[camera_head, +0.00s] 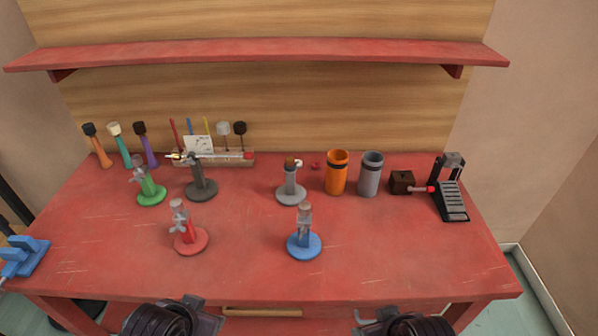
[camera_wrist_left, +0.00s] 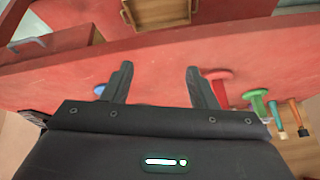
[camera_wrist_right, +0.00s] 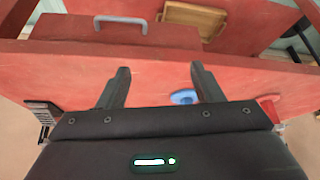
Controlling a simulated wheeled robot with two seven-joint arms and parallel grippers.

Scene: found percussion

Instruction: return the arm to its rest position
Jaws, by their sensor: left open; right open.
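My left gripper (camera_wrist_left: 156,80) is open, with nothing between its two dark fingers in the left wrist view. My right gripper (camera_wrist_right: 160,82) is open and empty too in the right wrist view. In the head view both arms show only at the bottom edge, in front of the red table (camera_head: 255,277), one at the left and one at the right. The fingertips are hard to make out there. Both grippers are apart from the objects on the table.
Stands with round bases, red (camera_head: 192,241), blue (camera_head: 304,246), green (camera_head: 151,194) and grey (camera_head: 291,194), stand on the table. Orange (camera_head: 336,174) and grey (camera_head: 370,175) cups and a black pedal (camera_head: 451,200) are at right. The table's front strip is clear between the arms.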

